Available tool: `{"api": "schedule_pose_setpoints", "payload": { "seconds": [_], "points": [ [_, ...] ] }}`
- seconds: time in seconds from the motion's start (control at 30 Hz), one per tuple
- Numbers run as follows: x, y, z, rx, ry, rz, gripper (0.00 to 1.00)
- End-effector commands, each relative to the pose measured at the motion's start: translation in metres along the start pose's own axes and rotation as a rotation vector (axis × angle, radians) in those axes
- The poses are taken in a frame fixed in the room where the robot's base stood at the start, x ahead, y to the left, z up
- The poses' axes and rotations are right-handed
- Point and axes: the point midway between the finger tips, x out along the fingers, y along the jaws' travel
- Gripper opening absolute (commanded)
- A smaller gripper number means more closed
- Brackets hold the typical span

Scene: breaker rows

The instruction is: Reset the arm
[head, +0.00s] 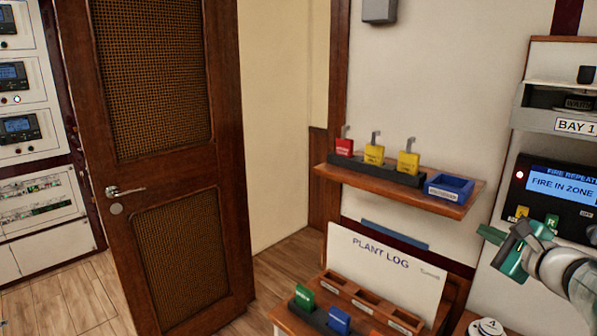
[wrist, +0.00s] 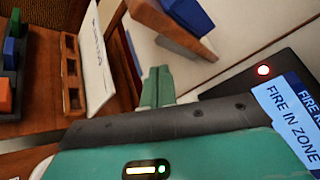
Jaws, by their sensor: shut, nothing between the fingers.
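My gripper (head: 484,232) is at the right of the head view, its teal fingers shut and empty. It is in front of the wall, left of the panel (head: 557,185) reading "FIRE IN ZONE" and right of the "PLANT LOG" board (head: 385,262). In the wrist view the closed fingertips (wrist: 157,75) point up the picture, below the wooden shelf (wrist: 150,14), with nothing between them. The panel also shows at the right of the wrist view (wrist: 290,115), with a lit red lamp.
A wooden shelf (head: 440,204) holds a red tag, two yellow tags and a blue tray (head: 449,187). A lower wooden rack (head: 370,305) has green, blue and orange tags beside it. A dark wooden door (head: 160,150) stands left; wood floor shows beyond it.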

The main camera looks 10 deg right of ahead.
Motion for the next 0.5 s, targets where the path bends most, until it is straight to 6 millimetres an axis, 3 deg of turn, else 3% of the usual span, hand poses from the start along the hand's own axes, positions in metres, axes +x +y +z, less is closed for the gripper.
{"api": "schedule_pose_setpoints", "payload": {
  "seconds": [0.03,0.1,0.3,0.5],
  "points": [
    [0.005,0.017,0.026,-0.06,-0.033,0.064,0.0],
    [0.009,0.046,0.057,-0.155,-0.073,0.165,0.0],
    [-0.003,0.133,0.135,-0.484,-0.198,0.446,0.0],
    [-0.041,0.211,0.182,-0.885,-0.318,0.69,0.0]
  ]
}}
